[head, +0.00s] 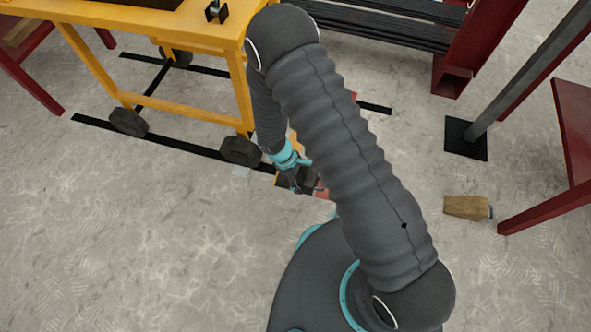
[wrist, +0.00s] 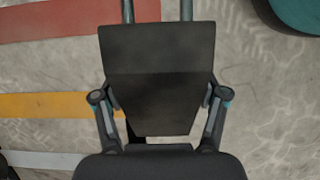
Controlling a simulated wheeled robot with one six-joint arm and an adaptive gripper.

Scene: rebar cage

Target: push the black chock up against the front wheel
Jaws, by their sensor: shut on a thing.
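The black chock (wrist: 158,85) fills the middle of the wrist view, a dark block with a sloping face. My gripper (wrist: 160,98) is shut on it, one finger against each side. In the head view my gripper (head: 302,180) is low near the floor, right of the nearer black wheel (head: 241,150) of the yellow cart, with a gap between them. The chock is mostly hidden there by my gripper and arm. The wheel does not show in the wrist view. Whether the chock touches the floor is unclear.
The yellow cart (head: 170,15) has another wheel (head: 128,121) to the left; black strips (head: 90,122) run along the floor. Red (wrist: 60,25) and yellow (wrist: 50,106) floor marks lie beside the chock. A wooden block (head: 467,207) and red stand (head: 575,140) are at right. Floor at lower left is clear.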

